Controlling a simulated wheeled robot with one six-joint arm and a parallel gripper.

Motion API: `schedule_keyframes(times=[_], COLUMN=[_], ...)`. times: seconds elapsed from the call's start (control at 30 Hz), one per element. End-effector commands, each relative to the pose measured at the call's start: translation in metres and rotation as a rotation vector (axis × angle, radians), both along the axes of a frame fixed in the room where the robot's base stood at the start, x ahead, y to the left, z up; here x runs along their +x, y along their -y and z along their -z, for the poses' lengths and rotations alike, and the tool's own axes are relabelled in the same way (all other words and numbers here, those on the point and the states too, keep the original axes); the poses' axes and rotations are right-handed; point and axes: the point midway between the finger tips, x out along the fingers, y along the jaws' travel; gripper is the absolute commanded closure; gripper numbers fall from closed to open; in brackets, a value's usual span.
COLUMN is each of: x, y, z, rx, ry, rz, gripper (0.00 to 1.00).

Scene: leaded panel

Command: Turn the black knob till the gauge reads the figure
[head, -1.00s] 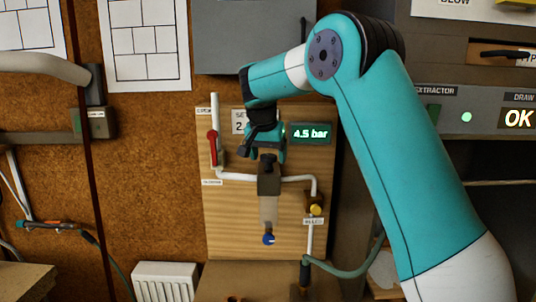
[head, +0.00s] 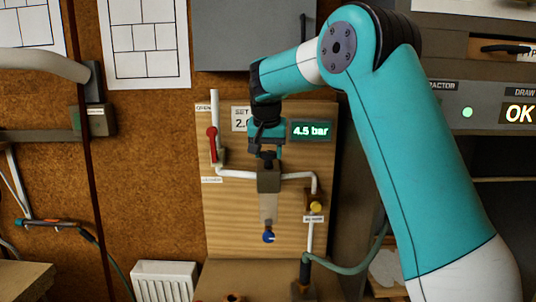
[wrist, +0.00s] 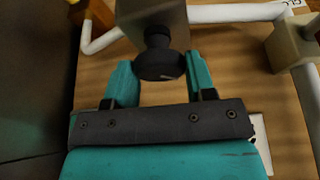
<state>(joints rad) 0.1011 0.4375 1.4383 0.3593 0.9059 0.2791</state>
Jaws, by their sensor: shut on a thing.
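The black knob (wrist: 160,58) sits on top of the grey regulator body (head: 268,180) on the wooden panel. My gripper (wrist: 161,78) is shut on the knob, with one teal finger on each side of it in the wrist view. In the head view my gripper (head: 266,150) is just above the regulator body and hides most of the knob. The gauge (head: 311,130) is a green display that reads 4.5 bar. The set card (head: 239,118) left of the gripper shows "SET" and a figure starting with 2; its end is hidden by my wrist.
A red lever (head: 212,145) stands left of my gripper on the white pipe (head: 237,174). A yellow-knobbed valve (head: 315,206) is at the right, and a blue knob (head: 268,237) is below the bowl. A grey cabinet (head: 245,35) hangs above my wrist.

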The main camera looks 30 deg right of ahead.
Motion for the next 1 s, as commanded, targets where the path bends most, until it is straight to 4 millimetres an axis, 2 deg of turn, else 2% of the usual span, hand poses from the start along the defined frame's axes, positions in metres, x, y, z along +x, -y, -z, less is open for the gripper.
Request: schedule_keyframes(times=[1.0], x=[-0.0004], y=[0.0048], z=[-0.0035], rx=[0.0], ry=[0.002], rz=[-0.959], gripper=[0.73])
